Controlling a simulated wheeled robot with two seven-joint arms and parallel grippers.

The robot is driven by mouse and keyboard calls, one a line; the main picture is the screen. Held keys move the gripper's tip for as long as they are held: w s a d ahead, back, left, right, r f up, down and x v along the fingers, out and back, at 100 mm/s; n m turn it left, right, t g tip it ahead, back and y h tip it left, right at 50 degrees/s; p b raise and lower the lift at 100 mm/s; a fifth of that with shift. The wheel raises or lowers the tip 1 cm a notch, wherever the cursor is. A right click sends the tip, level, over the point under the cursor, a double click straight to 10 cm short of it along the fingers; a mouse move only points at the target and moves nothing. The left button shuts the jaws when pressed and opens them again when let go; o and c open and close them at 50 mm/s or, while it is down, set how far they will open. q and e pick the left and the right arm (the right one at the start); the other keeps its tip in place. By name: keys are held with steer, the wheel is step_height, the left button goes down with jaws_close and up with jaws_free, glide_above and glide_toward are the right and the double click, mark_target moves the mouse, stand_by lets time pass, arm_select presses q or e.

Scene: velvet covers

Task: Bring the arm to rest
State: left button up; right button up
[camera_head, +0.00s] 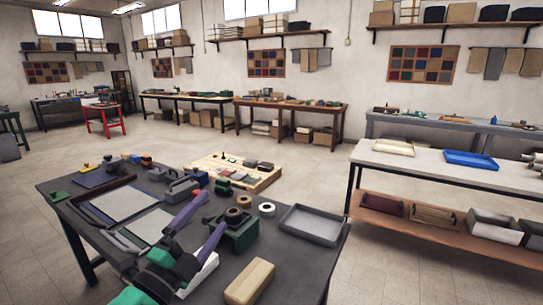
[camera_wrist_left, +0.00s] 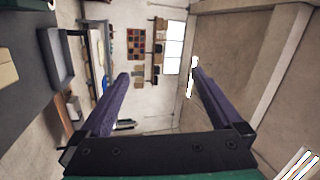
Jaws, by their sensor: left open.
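My left gripper (camera_head: 212,209) comes in from the bottom of the head view, over the front of the dark workbench (camera_head: 215,282). Its two long purple fingers stand apart and point up and to the right. Nothing is visible between them. In the left wrist view the gripper (camera_wrist_left: 159,76) is also open and empty, with the far wall and window behind its fingers. That view is turned on its side. The fingers partly hide a green tape dispenser (camera_head: 240,237) and a pale sheet in the head view. My right gripper is in neither view.
On the bench lie a wooden block (camera_head: 250,281), a grey tray (camera_head: 310,224), tape rolls (camera_head: 267,209) and a framed pale sheet (camera_head: 124,203). A white table with a blue tray (camera_head: 470,160) stands at the right.

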arm_select(q)
steer(key=s+a+f+n+g+y, duration=0.25)
steer(key=a+f+n+y, duration=0.35)
steer(key=f, duration=0.4)
steer(key=s+a+f+n+g+y, duration=0.1)
steer(key=a+f+n+g+y, duration=0.3)
steer(key=a+f+n, duration=0.35)
steer(key=s+d+f+n+g+h, duration=0.25)
steer(key=s+f+n+g, duration=0.25)
steer(key=s+f+g, duration=0.75)
steer(key=s+f+t, duration=0.1)
steer(key=s+f, duration=0.2)
steer(key=f, duration=1)
steer(key=s+f+t, duration=0.1)
steer(key=s+f, duration=0.2)
steer(key=f, duration=1)
steer(key=s+a+f+g+y, duration=0.1)
steer(key=s+a+f, duration=0.1)
steer(key=s+f, duration=1.2)
steer(key=s, duration=0.3)
steer(key=shift+s+a+f+p, duration=0.15)
steer(key=shift+a+f+p, duration=0.05)
steer(key=shift+f+p, duration=0.15)
steer(key=shift+m, duration=0.25)
